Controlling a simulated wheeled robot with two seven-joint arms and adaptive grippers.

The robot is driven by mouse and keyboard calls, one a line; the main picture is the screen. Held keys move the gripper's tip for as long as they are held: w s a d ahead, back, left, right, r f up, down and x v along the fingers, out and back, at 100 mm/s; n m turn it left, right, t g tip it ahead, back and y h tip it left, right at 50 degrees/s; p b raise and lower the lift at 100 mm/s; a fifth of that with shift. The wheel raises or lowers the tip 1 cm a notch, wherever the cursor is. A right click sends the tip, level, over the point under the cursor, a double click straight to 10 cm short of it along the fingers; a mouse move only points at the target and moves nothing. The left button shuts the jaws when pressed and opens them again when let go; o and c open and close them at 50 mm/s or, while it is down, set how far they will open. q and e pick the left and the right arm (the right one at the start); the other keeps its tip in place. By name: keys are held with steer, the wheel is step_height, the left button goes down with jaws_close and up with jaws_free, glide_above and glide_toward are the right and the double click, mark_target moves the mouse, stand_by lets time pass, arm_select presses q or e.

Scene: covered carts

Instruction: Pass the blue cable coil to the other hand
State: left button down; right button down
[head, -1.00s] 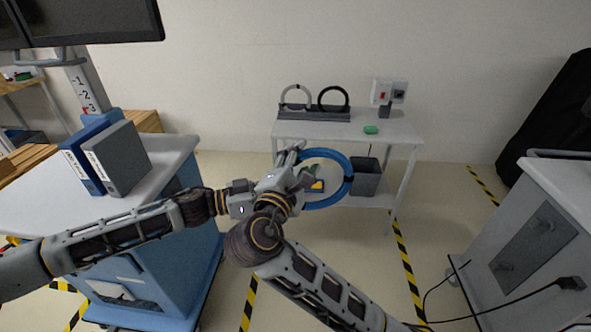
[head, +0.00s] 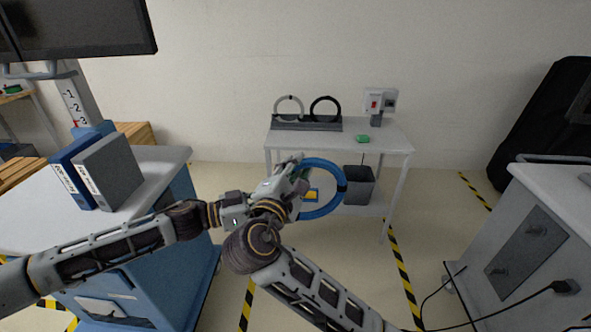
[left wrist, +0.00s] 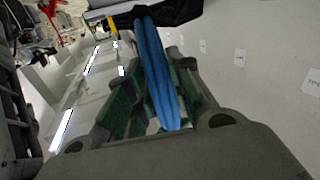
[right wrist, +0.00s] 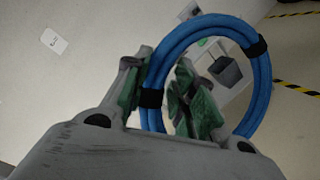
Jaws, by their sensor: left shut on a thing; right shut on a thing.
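The blue cable coil (head: 322,212) is a ring with black bands, held upright in mid-air in front of the white table. My left gripper (left wrist: 157,88) is shut on it; in the left wrist view the coil (left wrist: 152,55) appears edge-on between the green-padded fingers. My right gripper (right wrist: 160,78) is also shut on the coil; in the right wrist view the ring (right wrist: 262,85) spreads out to the right of its fingers. In the head view, the right gripper (head: 298,182) and left gripper overlap at the coil's left side, so the left fingertips are hard to make out.
Behind, a white table (head: 385,140) bears a rack (head: 305,123) with a grey and a black ring, a green item (head: 362,138) and a switch box (head: 377,104). A dark bin (head: 358,186) is on its lower shelf. Carts stand left (head: 165,165) and right (head: 545,185).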

arm_select(q)
steer(key=c, duration=1.2)
jaws_free()
steer(key=shift+a, duration=0.15)
steer(key=shift+v, duration=5.85)
steer(key=shift+w, duration=0.15)
